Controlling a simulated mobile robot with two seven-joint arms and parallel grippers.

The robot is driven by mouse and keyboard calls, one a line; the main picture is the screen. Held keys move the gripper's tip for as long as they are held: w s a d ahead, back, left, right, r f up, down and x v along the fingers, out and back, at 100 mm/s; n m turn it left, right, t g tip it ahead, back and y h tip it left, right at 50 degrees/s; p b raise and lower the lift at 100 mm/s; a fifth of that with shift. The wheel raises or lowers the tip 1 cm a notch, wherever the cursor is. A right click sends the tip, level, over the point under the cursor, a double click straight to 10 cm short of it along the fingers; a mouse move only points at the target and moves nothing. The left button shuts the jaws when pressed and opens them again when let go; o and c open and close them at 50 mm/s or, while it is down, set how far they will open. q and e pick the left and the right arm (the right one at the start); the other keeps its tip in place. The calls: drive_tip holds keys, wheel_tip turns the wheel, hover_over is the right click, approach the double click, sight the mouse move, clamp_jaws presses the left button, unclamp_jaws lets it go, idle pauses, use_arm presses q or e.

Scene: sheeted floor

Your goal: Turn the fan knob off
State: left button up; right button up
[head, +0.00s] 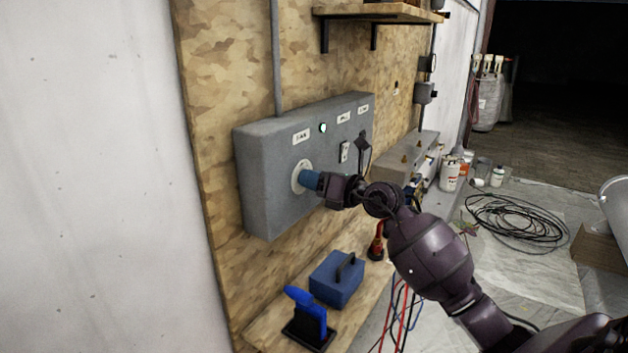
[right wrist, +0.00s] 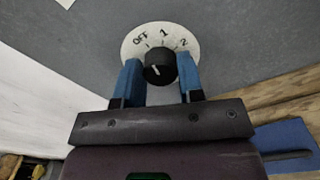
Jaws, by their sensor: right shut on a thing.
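The fan knob (right wrist: 159,67) is a black round knob on a white dial (right wrist: 133,46) marked OFF, 1 and 2. A short pale line shows on its face; I cannot tell for sure which mark it points to. The dial (head: 297,177) sits on the front of a grey box (head: 262,190) on the wall. My right gripper (head: 306,179) is at the dial, its blue fingers one on each side of the knob, shut on it. In the right wrist view, the gripper (right wrist: 160,78) has the knob between its fingertips. The head view hides the knob behind the fingers. My left gripper is out of view.
A switch (head: 345,151) and a black lever (head: 363,142) sit right of the dial on the box. Below, a wooden shelf holds a blue case (head: 337,278) and a blue-handled tool in a black holder (head: 308,325). A coiled black cable (head: 515,222) lies on the floor.

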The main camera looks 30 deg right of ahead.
drive_tip(key=shift+n, duration=1.1)
drive_tip(key=o, duration=0.9)
drive_tip(key=b+v, duration=0.1)
drive_tip(key=v, duration=0.9)
drive_tip(key=shift+s+d+b, duration=0.1)
drive_tip(key=shift+s+b, duration=0.3)
